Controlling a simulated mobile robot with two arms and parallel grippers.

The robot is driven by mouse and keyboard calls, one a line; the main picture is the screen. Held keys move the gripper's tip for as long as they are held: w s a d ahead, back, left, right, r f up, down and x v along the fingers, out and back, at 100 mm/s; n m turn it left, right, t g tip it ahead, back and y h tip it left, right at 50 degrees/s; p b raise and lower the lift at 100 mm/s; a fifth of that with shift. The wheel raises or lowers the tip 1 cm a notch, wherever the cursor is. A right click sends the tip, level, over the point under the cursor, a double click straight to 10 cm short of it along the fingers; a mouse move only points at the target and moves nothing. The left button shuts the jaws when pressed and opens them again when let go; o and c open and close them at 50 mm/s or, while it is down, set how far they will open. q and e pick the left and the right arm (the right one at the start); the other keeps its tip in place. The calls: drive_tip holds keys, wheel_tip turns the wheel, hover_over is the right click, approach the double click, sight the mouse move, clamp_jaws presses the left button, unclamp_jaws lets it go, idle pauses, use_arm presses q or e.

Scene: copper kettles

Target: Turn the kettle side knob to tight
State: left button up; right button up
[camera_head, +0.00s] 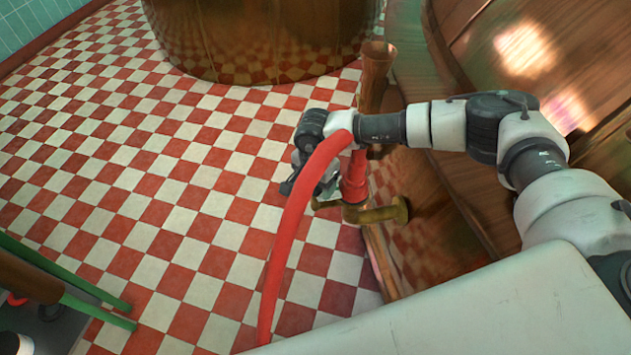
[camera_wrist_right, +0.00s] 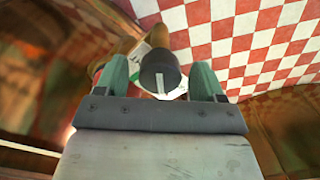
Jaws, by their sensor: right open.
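The side knob (camera_wrist_right: 160,72) shows in the right wrist view as a black round knob with a pale mark, in front of a white angular plate (camera_wrist_right: 171,90). My right gripper (camera_wrist_right: 162,70) is open, with one green finger on each side of the knob. I cannot tell whether either finger touches it. In the head view my right gripper (camera_head: 312,186) is beside the pipe fitting of the large copper kettle (camera_head: 463,200). The knob is hidden there behind my wrist and a red hose. My left gripper is not in view.
The red hose (camera_head: 283,245) curves down in front of my right wrist. A brass fitting (camera_head: 376,213) juts out beside the red pipe section (camera_head: 356,177). Another copper vessel (camera_head: 260,40) stands at the back. Green bars (camera_head: 88,308) are at lower left. The checkered floor is open.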

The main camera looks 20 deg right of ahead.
drive_tip(key=c, duration=0.9)
drive_tip(key=shift+m, duration=0.5)
drive_tip(key=m, duration=0.4)
drive_tip(key=shift+m, duration=0.3)
drive_tip(key=m, duration=0.3)
drive_tip(key=shift+m, duration=0.4)
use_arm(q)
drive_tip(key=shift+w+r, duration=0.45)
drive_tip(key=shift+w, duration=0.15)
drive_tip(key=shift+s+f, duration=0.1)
use_arm(e)
drive_tip(key=shift+m, duration=0.4)
